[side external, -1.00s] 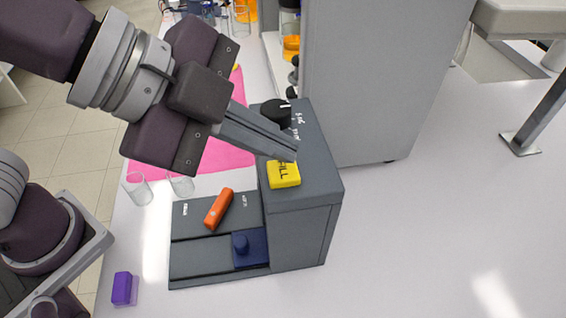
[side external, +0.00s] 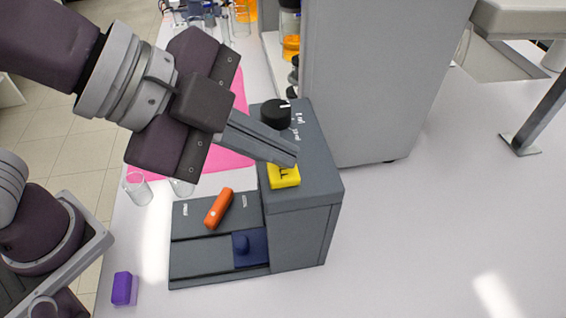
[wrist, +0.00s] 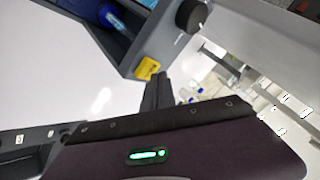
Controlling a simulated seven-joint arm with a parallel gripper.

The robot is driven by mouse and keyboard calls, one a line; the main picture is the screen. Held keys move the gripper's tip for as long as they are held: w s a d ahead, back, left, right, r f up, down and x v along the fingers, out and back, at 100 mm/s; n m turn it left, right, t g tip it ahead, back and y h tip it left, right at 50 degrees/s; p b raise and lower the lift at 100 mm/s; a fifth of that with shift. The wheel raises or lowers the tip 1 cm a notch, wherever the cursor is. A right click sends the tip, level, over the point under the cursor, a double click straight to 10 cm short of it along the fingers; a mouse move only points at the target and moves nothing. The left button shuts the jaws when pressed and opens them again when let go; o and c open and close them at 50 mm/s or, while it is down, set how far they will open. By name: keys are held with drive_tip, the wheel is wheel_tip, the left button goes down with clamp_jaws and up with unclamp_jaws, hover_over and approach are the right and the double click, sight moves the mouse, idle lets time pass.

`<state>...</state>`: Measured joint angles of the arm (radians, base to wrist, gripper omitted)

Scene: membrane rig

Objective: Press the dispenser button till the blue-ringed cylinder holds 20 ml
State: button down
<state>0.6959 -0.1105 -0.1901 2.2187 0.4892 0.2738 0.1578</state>
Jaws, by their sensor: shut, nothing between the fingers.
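The yellow button (side external: 284,178) is on top of the dark grey dispenser (side external: 303,228), and its lettering is partly covered. My gripper (side external: 291,160) is shut and empty, with its fingertips low over the button's far part. I cannot tell whether they touch it. In the wrist view the fingertips (wrist: 162,76) are beside the button (wrist: 148,68). Two clear glass vessels stand left of the dispenser: one (side external: 138,189) shows well, the other (side external: 182,188) is partly behind my gripper. I cannot make out a blue ring or any liquid level on either.
A black knob (side external: 276,113) stands on the dispenser behind the button. An orange bar (side external: 218,208) and a dark blue block (side external: 250,249) are on its lower base. A purple block (side external: 122,288) lies at the front left.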

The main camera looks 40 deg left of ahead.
sight(274, 172)
drive_tip(key=shift+f, duration=0.6)
idle(0.5)
drive_tip(key=shift+r, duration=1)
drive_tip(key=shift+r, duration=0.1)
drive_tip(key=shift+r, duration=2.4)
drive_tip(key=w+a+f+n+y, duration=0.1)
drive_tip(key=a+n+y, duration=0.3)
drive_tip(key=a, duration=0.7)
drive_tip(key=s+a+f+n+y, duration=0.1)
drive_tip(key=s+a+f+n, duration=0.2)
drive_tip(key=a+n, duration=0.3)
drive_tip(key=s+a+f+n+g, duration=0.1)
drive_tip(key=s+a+f+n, duration=0.2)
drive_tip(key=s+a+n, duration=0.2)
drive_tip(key=a+n, duration=0.1)
drive_tip(key=a, duration=0.1)
drive_tip(key=shift+s+a+n+g+y, duration=0.3)
drive_tip(key=shift+s+a+n+y, duration=0.05)
drive_tip(key=shift+s+n+y, duration=0.05)
